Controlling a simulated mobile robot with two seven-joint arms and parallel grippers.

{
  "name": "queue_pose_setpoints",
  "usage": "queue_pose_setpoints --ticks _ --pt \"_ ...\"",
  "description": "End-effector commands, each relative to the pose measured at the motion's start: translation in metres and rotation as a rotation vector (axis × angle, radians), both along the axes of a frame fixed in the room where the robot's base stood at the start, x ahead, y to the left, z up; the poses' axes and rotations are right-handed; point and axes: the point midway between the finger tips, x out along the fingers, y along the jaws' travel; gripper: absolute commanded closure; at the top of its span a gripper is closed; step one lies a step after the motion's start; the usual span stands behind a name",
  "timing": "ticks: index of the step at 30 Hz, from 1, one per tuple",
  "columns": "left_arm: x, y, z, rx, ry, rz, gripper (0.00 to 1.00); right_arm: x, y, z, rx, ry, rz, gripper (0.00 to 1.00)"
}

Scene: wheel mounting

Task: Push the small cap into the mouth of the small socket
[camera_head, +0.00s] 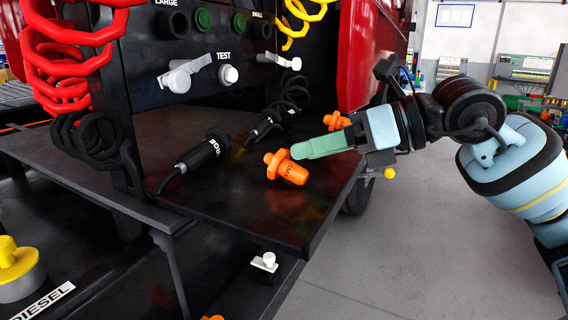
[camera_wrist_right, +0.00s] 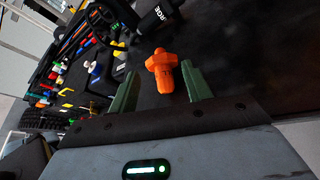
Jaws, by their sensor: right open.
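An orange cap (camera_head: 286,167) lies on the dark shelf near its front edge; its lettering is too small to read. A second orange cap (camera_head: 336,121) lies farther back, partly behind my right gripper (camera_head: 296,152). I cannot tell which cap is the small one. The right gripper is open; its green fingers point left, with the tips at the nearer cap. In the right wrist view an orange cap (camera_wrist_right: 161,72) shows between the spread fingertips, with no clear grip. A black connector (camera_head: 262,128) lies by the panel, and a green-ringed socket (camera_head: 239,24) sits in it. My left gripper is out of view.
A black connector marked as large (camera_head: 208,152) lies on the shelf (camera_head: 235,200) left of the nearer cap. The upright panel has white levers (camera_head: 187,76) and a TEST button (camera_head: 228,75). Red coiled hoses (camera_head: 65,70) hang at left. Open floor lies right of the shelf.

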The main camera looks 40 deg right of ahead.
Motion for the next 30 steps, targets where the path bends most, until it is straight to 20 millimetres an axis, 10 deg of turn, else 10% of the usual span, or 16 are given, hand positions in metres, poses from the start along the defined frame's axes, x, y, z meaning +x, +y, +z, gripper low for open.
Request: queue_pose_setpoints --ticks 30 --pt "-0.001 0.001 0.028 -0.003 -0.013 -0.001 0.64 0.04 0.029 -0.02 0.002 -0.003 0.001 0.51"
